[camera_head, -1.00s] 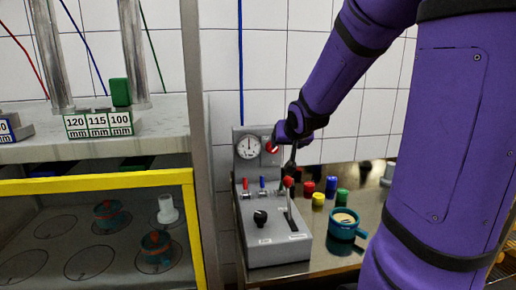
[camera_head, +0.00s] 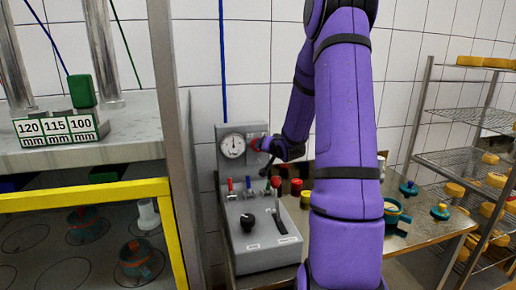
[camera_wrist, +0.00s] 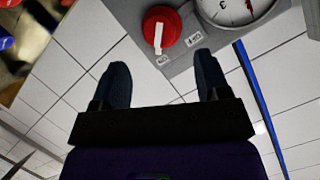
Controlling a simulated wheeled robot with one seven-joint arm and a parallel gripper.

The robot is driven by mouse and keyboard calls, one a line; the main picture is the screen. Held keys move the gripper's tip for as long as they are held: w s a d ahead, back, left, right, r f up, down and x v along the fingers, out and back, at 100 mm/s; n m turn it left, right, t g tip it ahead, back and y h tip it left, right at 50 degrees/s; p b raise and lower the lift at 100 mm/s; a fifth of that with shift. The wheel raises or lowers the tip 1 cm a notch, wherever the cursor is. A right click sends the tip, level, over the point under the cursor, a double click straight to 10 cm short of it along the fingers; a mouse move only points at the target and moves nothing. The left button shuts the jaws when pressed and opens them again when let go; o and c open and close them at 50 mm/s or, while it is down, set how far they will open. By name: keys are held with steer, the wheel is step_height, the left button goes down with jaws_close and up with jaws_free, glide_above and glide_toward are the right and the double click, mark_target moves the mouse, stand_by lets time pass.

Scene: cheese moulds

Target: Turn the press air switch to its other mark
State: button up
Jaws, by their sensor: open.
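The press air switch looks to be the red round knob (camera_head: 256,144) beside the gauge on the grey control box (camera_head: 262,258). In the wrist view, the red knob (camera_wrist: 160,31) has a white pointer bar aimed at one of two small labels (camera_wrist: 162,60). The other label (camera_wrist: 195,41) lies to the right of it; the lettering is too small to read surely. My gripper (camera_wrist: 162,80) is open and empty, its two dark fingers apart, with the knob ahead between their lines and not touched. In the head view, my gripper (camera_head: 267,165) is just right of and below the knob.
A pressure gauge (camera_head: 233,146) sits left of the knob. Red and blue valves, a black knob (camera_head: 246,222) and a lever (camera_head: 278,212) are on the box below. Colored jars and a cup (camera_head: 394,214) stand on the table right. A wire rack (camera_head: 470,165) stands farther right.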

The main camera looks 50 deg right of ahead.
steer(key=x, duration=0.8)
steer(key=shift+c, duration=0.5)
steer(key=c, duration=0.7)
